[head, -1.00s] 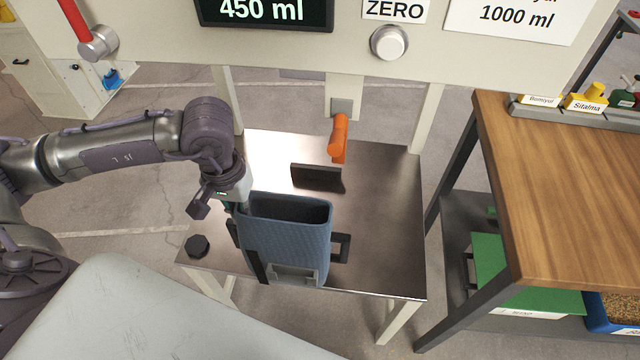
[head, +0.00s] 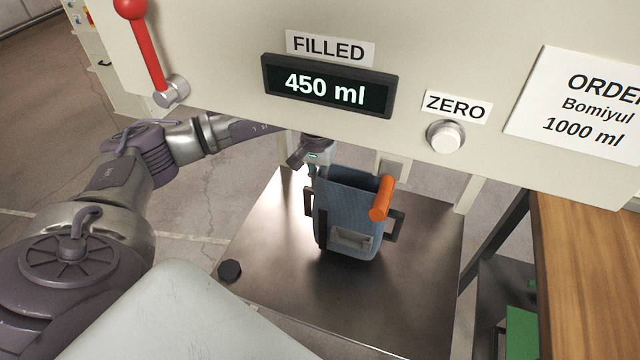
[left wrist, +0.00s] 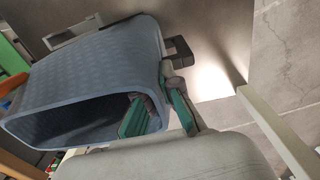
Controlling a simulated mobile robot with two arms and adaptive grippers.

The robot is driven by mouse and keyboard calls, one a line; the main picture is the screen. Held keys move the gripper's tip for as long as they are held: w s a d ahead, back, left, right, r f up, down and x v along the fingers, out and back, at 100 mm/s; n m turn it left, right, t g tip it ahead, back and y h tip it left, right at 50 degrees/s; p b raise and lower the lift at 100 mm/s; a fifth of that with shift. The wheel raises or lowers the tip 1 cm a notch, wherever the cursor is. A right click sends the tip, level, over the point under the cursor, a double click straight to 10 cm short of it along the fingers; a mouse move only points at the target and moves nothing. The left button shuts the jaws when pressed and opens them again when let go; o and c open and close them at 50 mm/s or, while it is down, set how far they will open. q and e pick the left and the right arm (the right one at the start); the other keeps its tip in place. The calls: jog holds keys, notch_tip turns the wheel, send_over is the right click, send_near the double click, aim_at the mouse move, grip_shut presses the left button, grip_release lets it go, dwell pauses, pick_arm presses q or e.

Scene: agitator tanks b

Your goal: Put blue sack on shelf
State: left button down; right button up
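The blue sack (head: 348,215), textured and open at the top, stands roughly upright over the metal platform (head: 285,305) below the dispenser panel. Dark loops stick out at its sides. My left gripper (head: 316,172) is at the sack's rear left rim. In the left wrist view, my left gripper (left wrist: 158,106) has one green-padded finger inside the sack (left wrist: 85,80) and one outside, clamped on its wall. I cannot tell whether the sack's base touches the platform. My right gripper is not in view.
The panel has a "450 ml" display (head: 328,87), a ZERO knob (head: 446,136) and a red lever (head: 143,48). A black knob (head: 230,270) sits at the platform's left edge. A wooden table (head: 590,285) stands right. The platform's front and right are clear.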

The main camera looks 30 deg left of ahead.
pick_arm(q)
jog(key=f, duration=0.3)
jog(key=shift+w+a+f+p, duration=0.1)
jog(key=shift+w+f+p, duration=0.25)
jog(key=shift+w+f, duration=0.05)
jog(key=c, duration=1.3)
grip_release()
notch_tip(320, 180, up, 12)
jog(key=shift+a+r+b, duration=0.1)
jog(key=shift+r+b, duration=0.1)
jog(key=shift+b, duration=0.65)
